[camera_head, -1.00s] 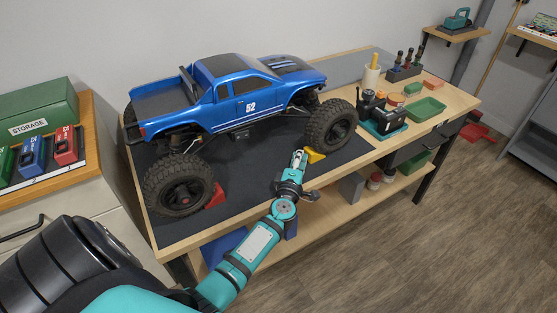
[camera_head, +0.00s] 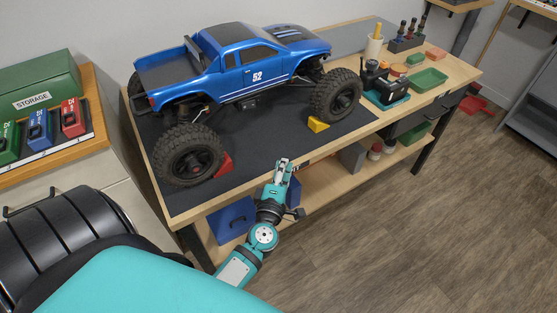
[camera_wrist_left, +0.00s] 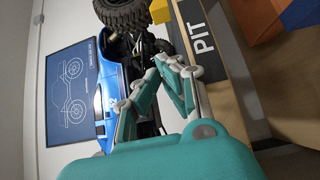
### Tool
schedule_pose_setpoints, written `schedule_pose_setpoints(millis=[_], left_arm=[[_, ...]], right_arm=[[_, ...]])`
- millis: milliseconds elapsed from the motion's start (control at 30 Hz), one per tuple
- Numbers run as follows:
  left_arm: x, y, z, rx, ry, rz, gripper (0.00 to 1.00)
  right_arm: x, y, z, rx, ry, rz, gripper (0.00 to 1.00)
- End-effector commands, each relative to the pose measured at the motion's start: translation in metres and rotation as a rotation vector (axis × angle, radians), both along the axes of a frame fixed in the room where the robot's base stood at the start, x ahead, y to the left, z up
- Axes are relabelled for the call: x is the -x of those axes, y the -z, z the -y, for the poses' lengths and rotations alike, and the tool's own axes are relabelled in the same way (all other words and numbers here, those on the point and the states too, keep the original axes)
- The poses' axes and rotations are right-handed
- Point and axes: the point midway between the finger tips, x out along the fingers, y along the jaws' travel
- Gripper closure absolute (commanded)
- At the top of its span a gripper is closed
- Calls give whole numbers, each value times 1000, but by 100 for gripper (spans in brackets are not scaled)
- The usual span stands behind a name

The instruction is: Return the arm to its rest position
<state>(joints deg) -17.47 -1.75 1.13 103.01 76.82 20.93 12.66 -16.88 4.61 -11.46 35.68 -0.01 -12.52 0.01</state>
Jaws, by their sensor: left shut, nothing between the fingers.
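My left arm reaches up from the bottom of the head view. Its teal left gripper (camera_head: 284,164) is shut and empty, at the front edge of the workbench and apart from the truck. The left gripper also shows in the left wrist view (camera_wrist_left: 150,85), with part of the truck behind it. The blue RC crawler truck (camera_head: 245,75), marked 52, stands on the dark mat (camera_head: 270,150). A red wedge (camera_head: 225,165) sits by its near left wheel and a yellow wedge (camera_head: 318,124) by its near right wheel. My right gripper is not in view.
The wooden workbench (camera_head: 440,92) holds a green tray (camera_head: 427,79) and a teal-based tool (camera_head: 385,88) at the right. A blue bin (camera_head: 231,219) is on the lower shelf. A side cabinet with chargers (camera_head: 40,135) stands left. Open floor (camera_head: 430,230) lies right.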

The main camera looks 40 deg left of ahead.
Motion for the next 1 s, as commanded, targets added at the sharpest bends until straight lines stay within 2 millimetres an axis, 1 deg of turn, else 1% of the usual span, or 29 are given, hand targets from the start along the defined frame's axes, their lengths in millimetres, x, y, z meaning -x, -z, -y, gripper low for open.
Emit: schedule_pose_setpoints(millis=[33, 100, 200, 300, 400, 567, 633, 667, 767, 867, 900, 967, 1000], left_arm=[[12, 3, 5, 2, 2, -2, 100], [24, 2, 10, 2, 1, -1, 100], [37, 2, 15, 0, 1, -1, 100], [45, 1, 18, 1, 1, 0, 100], [49, 0, 20, 0, 1, 0, 100], [50, 0, 21, -2, 2, -1, 100], [49, 7, 24, -19, 15, -20, 100], [48, 13, 26, -35, 26, -36, 100], [47, 51, 44, -139, 105, -137, 100], [54, 112, 70, -298, 239, -294, 100], [61, 140, 80, -368, 304, -364, 100], [75, 182, 95, -470, 407, -469, 100], [87, 209, 103, -536, 475, -535, 100]], right_arm=[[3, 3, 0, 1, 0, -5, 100], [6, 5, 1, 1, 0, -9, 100], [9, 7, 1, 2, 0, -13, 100], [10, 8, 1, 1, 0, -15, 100], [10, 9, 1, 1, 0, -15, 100], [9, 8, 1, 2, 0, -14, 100], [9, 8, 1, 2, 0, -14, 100], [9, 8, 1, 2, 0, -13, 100], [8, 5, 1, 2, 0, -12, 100], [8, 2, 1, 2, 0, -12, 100], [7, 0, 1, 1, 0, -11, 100], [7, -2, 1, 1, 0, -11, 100], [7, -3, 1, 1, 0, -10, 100]])
